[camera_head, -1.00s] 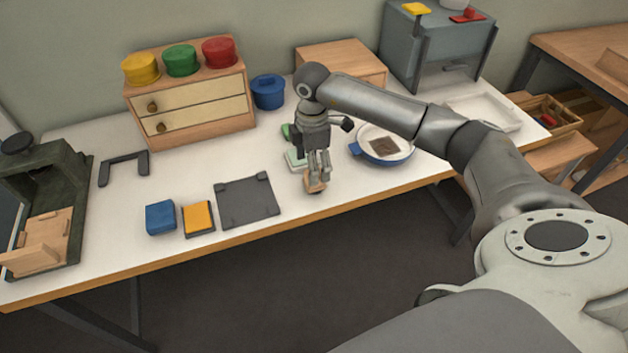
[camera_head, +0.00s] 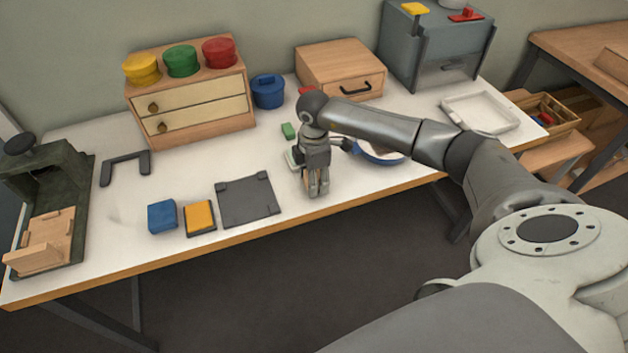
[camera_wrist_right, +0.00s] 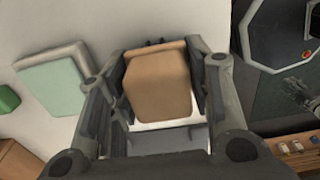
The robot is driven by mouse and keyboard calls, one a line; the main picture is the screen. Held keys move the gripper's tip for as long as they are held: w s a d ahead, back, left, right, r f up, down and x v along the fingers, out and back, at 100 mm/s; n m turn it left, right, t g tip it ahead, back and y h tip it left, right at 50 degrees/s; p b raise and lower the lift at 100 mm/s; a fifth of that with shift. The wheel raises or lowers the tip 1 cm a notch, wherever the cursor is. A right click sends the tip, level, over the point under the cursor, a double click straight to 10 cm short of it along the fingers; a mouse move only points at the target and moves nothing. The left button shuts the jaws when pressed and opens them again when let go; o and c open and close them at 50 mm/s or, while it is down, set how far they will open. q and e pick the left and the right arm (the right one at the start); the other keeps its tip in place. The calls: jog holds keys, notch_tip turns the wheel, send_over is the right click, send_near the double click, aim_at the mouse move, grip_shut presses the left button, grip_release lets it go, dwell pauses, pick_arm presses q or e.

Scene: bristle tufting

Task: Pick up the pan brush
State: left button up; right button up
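The pan brush, seen as a tan wooden block (camera_wrist_right: 158,84), sits between the two fingers of my right gripper in the right wrist view. The fingers lie close along both its sides; whether both press on it I cannot tell. In the head view my right gripper (camera_head: 317,188) points down at the table's front part, with only a sliver of tan between its fingers. The brush's underside is hidden. A blue-rimmed white pan (camera_head: 378,155) is partly hidden behind my right arm. My left gripper is not in view.
A dark grey mat (camera_head: 247,200) lies left of my right gripper, with a yellow-topped block (camera_head: 199,217) and a blue block (camera_head: 162,216) beyond it. A pale green-topped block (camera_wrist_right: 55,82) is close beside the gripper. A white tray (camera_head: 482,113) stands at the right.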

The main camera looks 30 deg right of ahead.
jog(key=c, duration=0.3)
jog(key=shift+r, duration=0.1)
jog(key=shift+r, duration=0.65)
jog(key=s+d+r+b, duration=0.2)
jog(key=s+r+b, duration=0.1)
jog(key=s+r, duration=0.8)
jog(key=s, duration=0.3)
jog(key=shift+r, duration=0.25)
jog(key=shift+d, duration=0.1)
